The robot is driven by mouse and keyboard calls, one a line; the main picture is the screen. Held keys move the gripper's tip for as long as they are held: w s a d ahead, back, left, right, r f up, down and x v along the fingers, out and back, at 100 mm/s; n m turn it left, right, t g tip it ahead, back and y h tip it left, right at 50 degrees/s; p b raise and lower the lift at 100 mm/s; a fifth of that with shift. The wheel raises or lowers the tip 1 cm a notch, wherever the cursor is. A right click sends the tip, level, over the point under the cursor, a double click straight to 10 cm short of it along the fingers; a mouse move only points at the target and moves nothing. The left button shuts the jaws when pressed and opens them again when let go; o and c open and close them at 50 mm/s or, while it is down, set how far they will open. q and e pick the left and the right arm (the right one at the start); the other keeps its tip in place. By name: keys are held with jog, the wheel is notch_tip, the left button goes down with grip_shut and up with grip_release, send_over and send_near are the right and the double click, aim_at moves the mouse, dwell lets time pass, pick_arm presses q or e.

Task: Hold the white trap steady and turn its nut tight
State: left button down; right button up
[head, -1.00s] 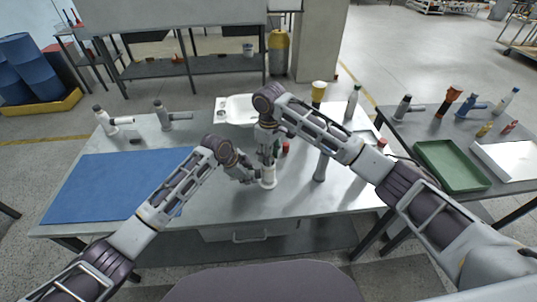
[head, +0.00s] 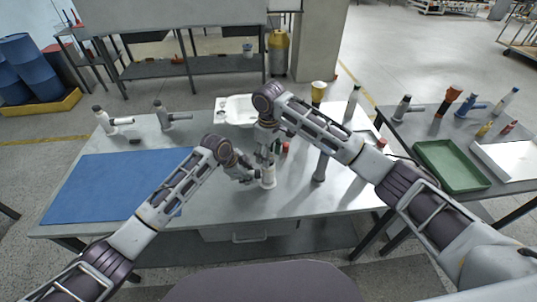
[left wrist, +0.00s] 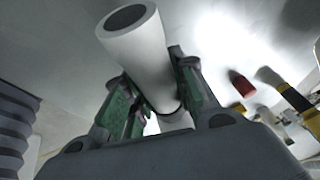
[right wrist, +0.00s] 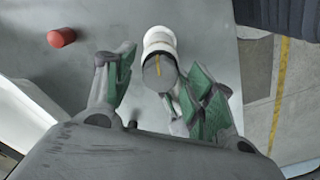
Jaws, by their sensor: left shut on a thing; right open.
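The white trap (head: 268,181) stands upright near the middle of the table. My left gripper (head: 253,174) is shut on its white tube (left wrist: 141,47), which lies between the fingers in the left wrist view (left wrist: 160,95). My right gripper (head: 268,152) is above the trap, pointing down. In the right wrist view my right gripper (right wrist: 162,78) is open, with the trap's grey top (right wrist: 158,73), marked by a yellow line, between its fingers and closer to the right one. I cannot tell whether that finger touches it. The nut is not clearly distinguishable.
A blue mat (head: 115,188) covers the table's left part. Grey-and-white fittings stand behind it. A white tray (head: 236,108) is at the back. A red piece (right wrist: 61,37) lies near the trap. A grey upright piece (head: 320,170) stands to the right. A green tray (head: 450,166) is on the side table.

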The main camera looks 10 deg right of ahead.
notch_tip(320, 180, up, 12)
jog(key=shift+f, duration=0.15)
dwell(0.5)
pick_arm(q)
jog(key=c, duration=1.1)
grip_release()
jog(key=shift+r, duration=0.1)
jog(key=shift+v, duration=5.85)
jog(key=shift+a, duration=0.1)
